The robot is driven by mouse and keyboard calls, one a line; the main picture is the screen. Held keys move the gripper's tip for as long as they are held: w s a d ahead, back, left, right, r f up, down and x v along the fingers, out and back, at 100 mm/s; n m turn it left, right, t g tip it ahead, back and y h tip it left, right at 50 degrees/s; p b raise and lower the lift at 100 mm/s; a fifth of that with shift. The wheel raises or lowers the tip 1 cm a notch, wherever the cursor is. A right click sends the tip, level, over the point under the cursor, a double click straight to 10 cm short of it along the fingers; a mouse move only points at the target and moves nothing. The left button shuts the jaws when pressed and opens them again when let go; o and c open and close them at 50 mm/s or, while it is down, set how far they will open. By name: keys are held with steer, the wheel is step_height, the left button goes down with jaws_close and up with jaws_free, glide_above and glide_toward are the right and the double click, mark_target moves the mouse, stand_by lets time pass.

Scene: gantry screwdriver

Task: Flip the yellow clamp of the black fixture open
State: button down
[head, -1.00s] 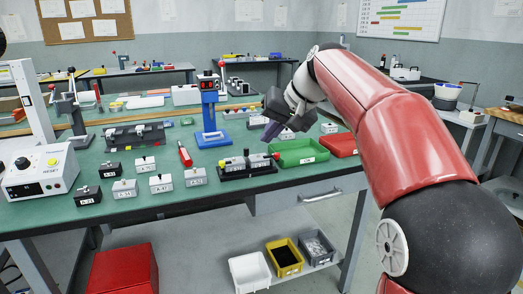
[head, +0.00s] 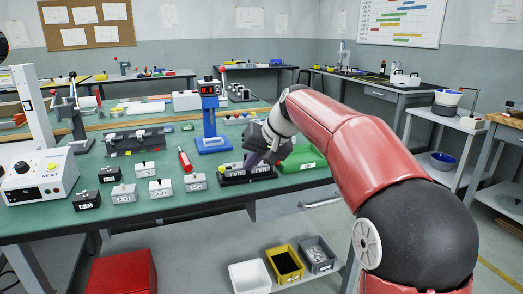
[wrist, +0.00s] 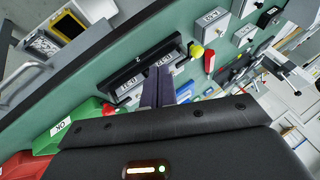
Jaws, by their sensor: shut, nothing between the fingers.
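The black fixture (head: 247,179) stands near the front edge of the green bench, with labelled grey blocks in it. It shows in the wrist view (wrist: 139,68) as a long black bar beside the blocks. The yellow clamp's round knob (wrist: 197,50) is at the fixture's end nearest the red screwdriver; in the head view it is small. My gripper (wrist: 158,72) is shut and empty, its dark purple fingers pointing down over the middle of the fixture. In the head view my gripper (head: 251,160) hides part of the fixture. I cannot tell whether the fingertips touch it.
A green bin (head: 302,161) stands right of the fixture. A red screwdriver (head: 184,160) and several small grey boxes (head: 160,187) lie to the left. A blue stand (head: 212,140) rises behind. The bench's front edge is close.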

steer(key=shift+w+a+f, duration=0.1)
steer(key=shift+a+f, duration=0.05)
steer(key=shift+a, duration=1.95)
